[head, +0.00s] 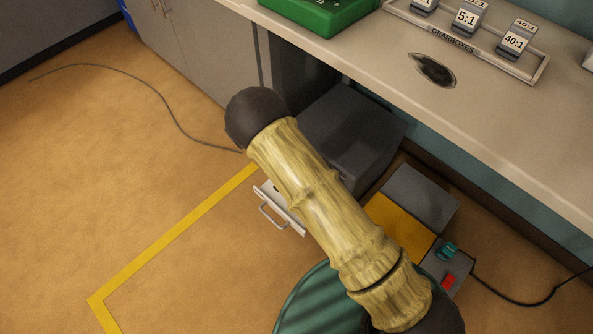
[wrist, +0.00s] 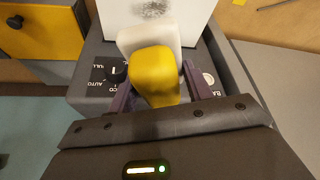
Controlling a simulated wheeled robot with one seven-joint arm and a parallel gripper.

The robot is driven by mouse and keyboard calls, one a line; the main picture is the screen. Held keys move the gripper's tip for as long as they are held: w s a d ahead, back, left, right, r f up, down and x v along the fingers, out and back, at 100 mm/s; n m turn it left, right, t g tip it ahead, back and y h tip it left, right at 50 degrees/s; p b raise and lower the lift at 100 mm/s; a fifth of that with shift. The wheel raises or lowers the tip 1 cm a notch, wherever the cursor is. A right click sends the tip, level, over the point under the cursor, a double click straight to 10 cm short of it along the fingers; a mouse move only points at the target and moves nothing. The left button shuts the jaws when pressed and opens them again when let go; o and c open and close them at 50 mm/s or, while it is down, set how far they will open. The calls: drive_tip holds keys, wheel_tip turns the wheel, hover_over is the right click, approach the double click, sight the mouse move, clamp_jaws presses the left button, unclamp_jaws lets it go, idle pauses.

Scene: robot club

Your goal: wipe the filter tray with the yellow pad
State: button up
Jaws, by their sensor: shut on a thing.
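My gripper (wrist: 158,92) is shut on the yellow pad (wrist: 155,72), with one dark purple finger on each side of it. A whitish block (wrist: 132,39) shows at the pad's far end. A white panel with a dark smudge, seemingly the filter tray (wrist: 118,14), lies just beyond the pad in the wrist view. Whether the pad touches it, I cannot tell. In the head view the filter tray (head: 264,196) sticks out from a dark grey box, with a metal handle in front. My arm hides part of the tray and all of my gripper there.
The dark grey box (head: 350,125) stands under the workbench (head: 500,105). A grey and yellow unit (head: 405,222) stands right of my arm, with a red button. A cable (head: 180,115) lies on the floor.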

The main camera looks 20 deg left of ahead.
drive_tip(key=w+a+f+m+h+b, duration=0.1)
drive_tip(key=w+a+f+m+b, duration=0.1)
drive_tip(key=f+b, duration=0.5)
drive_tip(key=shift+w+a+f+m+g+b, duration=0.2)
drive_tip(key=shift+w+f+m+g+b, duration=0.3)
drive_tip(key=shift+m, duration=0.7)
drive_tip(key=shift+r, duration=0.2)
